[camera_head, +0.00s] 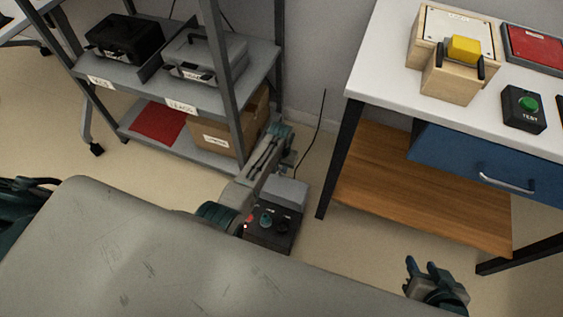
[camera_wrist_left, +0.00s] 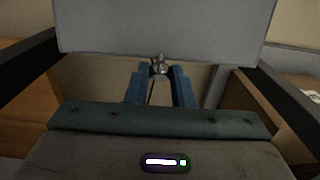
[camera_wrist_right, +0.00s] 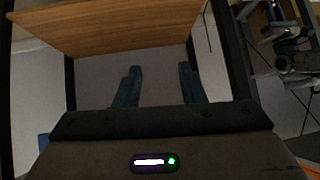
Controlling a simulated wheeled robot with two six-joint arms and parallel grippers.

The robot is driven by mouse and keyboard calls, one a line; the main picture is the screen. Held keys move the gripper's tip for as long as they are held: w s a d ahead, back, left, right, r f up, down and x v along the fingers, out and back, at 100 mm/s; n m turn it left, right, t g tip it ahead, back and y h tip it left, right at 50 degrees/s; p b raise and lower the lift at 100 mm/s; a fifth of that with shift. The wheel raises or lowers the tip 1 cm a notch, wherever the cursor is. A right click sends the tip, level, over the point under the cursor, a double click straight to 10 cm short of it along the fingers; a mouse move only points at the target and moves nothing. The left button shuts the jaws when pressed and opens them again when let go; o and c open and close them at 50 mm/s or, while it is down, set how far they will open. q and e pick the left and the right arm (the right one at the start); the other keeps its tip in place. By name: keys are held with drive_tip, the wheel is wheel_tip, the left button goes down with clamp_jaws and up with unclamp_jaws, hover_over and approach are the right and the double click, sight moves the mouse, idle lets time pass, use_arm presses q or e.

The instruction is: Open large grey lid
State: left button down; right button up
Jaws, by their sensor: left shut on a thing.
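In the left wrist view a flat grey panel (camera_wrist_left: 165,28), which looks like the grey lid, spans the top of the picture. My left gripper (camera_wrist_left: 160,70) is shut on a small metal fitting (camera_wrist_left: 160,62) at the panel's lower edge. I cannot make out the left fingertips in the head view. How far the panel is raised cannot be told. A grey case (camera_head: 205,60) with a handle stands on the shelf. My right gripper (camera_head: 421,264) is open and empty beside the table; its spread fingers also show in the right wrist view (camera_wrist_right: 160,85).
The shelf unit (camera_head: 255,62) holds a black case (camera_head: 125,38) and, lower, a cardboard box (camera_head: 218,132) and a red item (camera_head: 158,122). The white table (camera_head: 385,50) carries a wooden box (camera_head: 447,84) and a green-button box (camera_head: 524,107). A grey scratched surface fills the lower left.

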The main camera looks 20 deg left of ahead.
use_arm(q)
drive_tip(key=shift+s, duration=0.45)
use_arm(e)
drive_tip(key=shift+s+d+f+g, duration=0.2)
drive_tip(key=shift+s+g, duration=0.4)
drive_tip(key=shift+s, duration=0.2)
use_arm(q)
drive_tip(key=c, duration=1.3)
unclamp_jaws()
drive_tip(key=shift+w, duration=0.1)
drive_tip(key=shift+r+p, duration=0.25)
drive_tip(key=shift+p, duration=0.05)
drive_tip(key=shift+r+p, duration=1.5)
drive_tip(key=shift+r, duration=3.65)
use_arm(e)
drive_tip(key=shift+s+d+r+n+g+h, duration=0.15)
drive_tip(key=shift+s+d+r+g+h, duration=0.25)
drive_tip(key=shift+s+d+r+g, duration=0.25)
drive_tip(key=shift+s+d+r+n+g+h, duration=0.15)
drive_tip(key=shift+s+d+r+g+h, duration=0.25)
drive_tip(key=shift+d+r+g, duration=0.35)
drive_tip(key=shift+a+f, duration=0.1)
drive_tip(key=shift+a, duration=0.1)
